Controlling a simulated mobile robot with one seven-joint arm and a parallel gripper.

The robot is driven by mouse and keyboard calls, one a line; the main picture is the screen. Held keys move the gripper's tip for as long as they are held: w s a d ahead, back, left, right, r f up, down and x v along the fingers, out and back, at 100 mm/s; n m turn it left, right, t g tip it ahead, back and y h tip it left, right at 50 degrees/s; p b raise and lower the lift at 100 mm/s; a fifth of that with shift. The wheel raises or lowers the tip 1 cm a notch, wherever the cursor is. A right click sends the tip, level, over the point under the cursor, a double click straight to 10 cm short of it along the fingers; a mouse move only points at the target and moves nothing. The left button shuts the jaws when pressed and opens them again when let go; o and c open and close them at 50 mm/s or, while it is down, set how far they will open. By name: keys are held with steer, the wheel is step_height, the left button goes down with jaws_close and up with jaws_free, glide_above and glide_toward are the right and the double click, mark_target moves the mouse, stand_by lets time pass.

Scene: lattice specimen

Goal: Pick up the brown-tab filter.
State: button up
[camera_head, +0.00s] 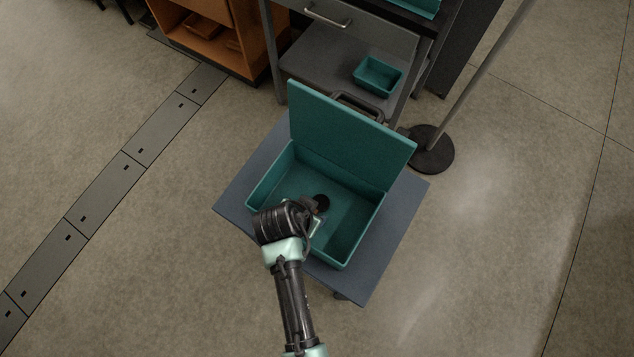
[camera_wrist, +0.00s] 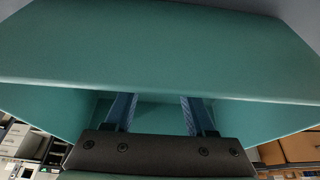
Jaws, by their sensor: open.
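A teal box (camera_head: 362,237) with its lid (camera_head: 350,135) raised stands on a small grey-blue table. A small dark round thing (camera_head: 322,202) with a brownish patch shows inside the box, partly behind my gripper; I cannot tell for sure that it is the brown-tab filter. My gripper (camera_head: 317,225) is over the near part of the box, close to the dark thing. In the wrist view my gripper (camera_wrist: 156,100) is open, its two fingers apart and reaching into the box (camera_wrist: 160,60). No filter shows between them there.
The table top (camera_head: 397,215) has a bare margin around the box. The raised lid stands along the far side. Behind are a grey cart with a shelf (camera_head: 330,80), a small teal bin (camera_head: 377,76), a pole on a round black base (camera_head: 431,150) and an orange-brown cabinet (camera_head: 215,40).

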steer(key=shift+w+f, duration=0.1)
steer(key=shift+f, duration=0.15)
steer(key=shift+c, duration=0.3)
jaws_close()
